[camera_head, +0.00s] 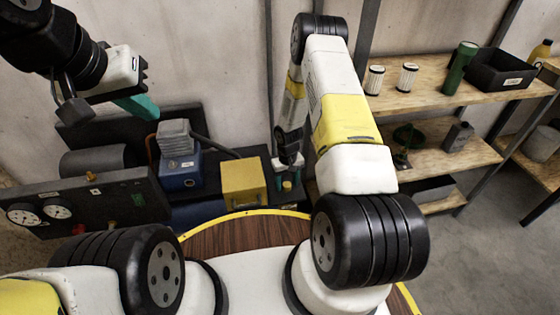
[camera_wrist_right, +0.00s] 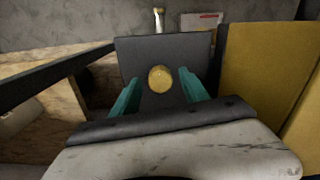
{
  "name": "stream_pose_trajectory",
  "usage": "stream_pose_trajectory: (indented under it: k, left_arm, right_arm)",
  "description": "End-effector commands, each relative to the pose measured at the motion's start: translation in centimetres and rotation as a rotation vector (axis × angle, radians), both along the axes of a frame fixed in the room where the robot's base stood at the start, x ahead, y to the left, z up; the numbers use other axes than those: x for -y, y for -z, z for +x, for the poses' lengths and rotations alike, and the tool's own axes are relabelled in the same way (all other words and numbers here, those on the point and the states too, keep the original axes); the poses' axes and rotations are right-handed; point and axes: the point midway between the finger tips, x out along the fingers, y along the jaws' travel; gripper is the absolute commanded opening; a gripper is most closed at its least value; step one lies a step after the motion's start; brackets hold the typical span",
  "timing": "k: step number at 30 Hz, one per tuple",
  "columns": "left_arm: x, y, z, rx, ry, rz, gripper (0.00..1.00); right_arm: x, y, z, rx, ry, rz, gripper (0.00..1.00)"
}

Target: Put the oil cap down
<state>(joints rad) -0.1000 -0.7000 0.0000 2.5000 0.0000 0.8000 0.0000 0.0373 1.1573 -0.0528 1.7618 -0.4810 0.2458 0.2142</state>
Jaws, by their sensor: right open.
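The oil cap, a round yellow disc (camera_wrist_right: 160,79), lies on a dark flat-topped block (camera_wrist_right: 135,55) in the right wrist view. My right gripper (camera_wrist_right: 161,88) is open, its two teal fingers on either side of the cap with a gap at each side. In the head view, my right gripper (camera_head: 288,172) is small and partly hidden at the dark equipment's right end, next to a small yellow spot (camera_head: 287,185) that looks like the cap. My left gripper (camera_head: 138,106) is raised at upper left; its teal fingers overlap, so its opening is unclear.
A yellow box (camera_head: 243,182) stands just left of my right gripper. A blue motor unit (camera_head: 180,168) and a gauge panel (camera_head: 90,205) are farther left. A wooden shelf (camera_head: 430,100) with filters, a green flashlight (camera_head: 459,68) and a black bin (camera_head: 500,69) stands right.

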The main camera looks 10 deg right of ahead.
Motion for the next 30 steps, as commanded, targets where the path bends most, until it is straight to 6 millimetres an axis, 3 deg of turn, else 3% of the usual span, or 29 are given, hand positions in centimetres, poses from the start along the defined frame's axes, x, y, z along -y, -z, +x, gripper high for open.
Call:
stream_pose_trajectory:
  k: [12, 22, 26, 30]
  left_arm:
    - [0.0, 0.0, 0.0, 0.0, 0.0, 0.0, 0.0]
    - [0.0, 0.0, 0.0, 0.0, 0.0, 0.0, 0.0]
    - [0.0, 0.0, 0.0, 0.0, 0.0, 0.0, 0.0]
    - [0.0, 0.0, 0.0, 0.0, 0.0, 0.0, 0.0]
  right_arm:
    - [0.0, -8.6, 0.1, 0.004, 0.0, 0.001, 0.53]
    - [0.0, -13.0, 0.4, 0.016, 0.004, 0.0, 0.53]
    - [0.3, -18.7, 0.7, 0.065, 0.024, 0.002, 0.53]
    - [0.5, -27.3, -0.1, 0.14, 0.056, 0.012, 0.53]
